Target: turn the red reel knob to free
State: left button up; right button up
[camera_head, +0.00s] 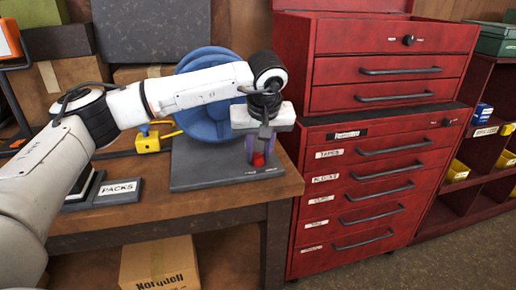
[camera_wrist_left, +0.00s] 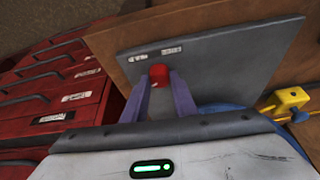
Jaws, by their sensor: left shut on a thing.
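The red reel knob (camera_head: 257,160) stands on the grey base plate (camera_head: 205,172) of the blue reel (camera_head: 205,95), near the plate's right front corner. My left gripper (camera_head: 258,153) points down over it and is shut on the knob. In the left wrist view the red knob (camera_wrist_left: 160,75) sits between the tips of the two purple fingers (camera_wrist_left: 160,84). Two small white labels (camera_wrist_left: 155,53) with print too small to read lie on the plate beside the knob. My right gripper is not in view.
The reel stands on a wooden workbench (camera_head: 240,192). A red tool cabinet (camera_head: 375,190) stands close to the right. A yellow connector (camera_head: 147,143) and a "PACKS" label block (camera_head: 118,190) are to the left. A cardboard box (camera_head: 160,265) sits below the bench.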

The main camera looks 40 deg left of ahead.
pick_arm(q)
jog(key=n+p, duration=0.1)
jog(key=n+g+p, duration=0.1)
jog(key=n, duration=0.1)
jog(key=shift+w+d+r+y+p, duration=0.1)
jog(key=shift+r+y+p, duration=0.1)
jog(key=shift+y+p, duration=0.1)
jog(key=n+g+p, duration=0.1)
jog(key=n+p, duration=0.1)
jog(key=n, duration=0.1)
jog(key=shift+w+y, duration=0.1)
jog(key=shift+y, duration=0.2)
jog(key=n+p, duration=0.1)
jog(key=n, duration=0.1)
jog(key=n+g+p, duration=0.1)
jog(key=shift+w+n+g, duration=0.15)
jog(key=shift+n+g, duration=0.15)
jog(key=shift+n, duration=0.1)
jog(key=shift+n+g+p, duration=0.3)
jog(key=shift+n+p, duration=0.3)
jog(key=shift+n, duration=0.2)
jog(key=shift+w+f+n+g+p, duration=0.15)
jog(key=shift+n+g+p, duration=0.35)
jog(key=shift+n, duration=1)
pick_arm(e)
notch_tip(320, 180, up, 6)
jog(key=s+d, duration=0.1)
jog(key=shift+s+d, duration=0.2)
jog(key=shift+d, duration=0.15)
